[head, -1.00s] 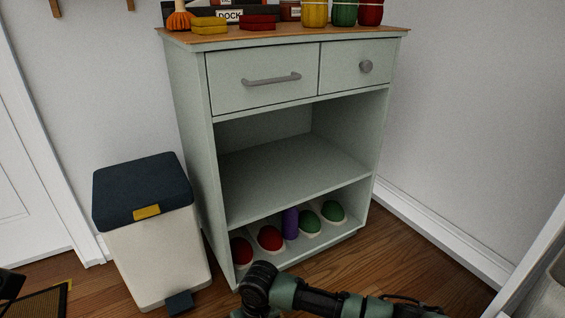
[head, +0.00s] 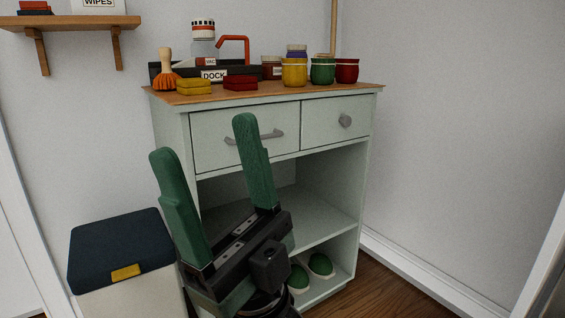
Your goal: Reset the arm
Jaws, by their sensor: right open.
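My right gripper (head: 210,153) is raised in front of the left part of the pale green cabinet (head: 180,130). Its two green fingers stand wide apart and point upward, with nothing between them. It hides part of the left drawer (head: 215,130) and much of the shelves below. The left drawer's bar handle (head: 268,134) shows beside one finger. My left gripper is not in view.
On the cabinet top are a brush (head: 165,78), yellow sponges (head: 193,87), red sponges (head: 240,83), a dock (head: 213,75), and yellow (head: 294,72), green (head: 322,71) and red (head: 347,71) jars. A bin (head: 122,250) stands left. Green-topped shoes (head: 320,264) lie on the bottom shelf.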

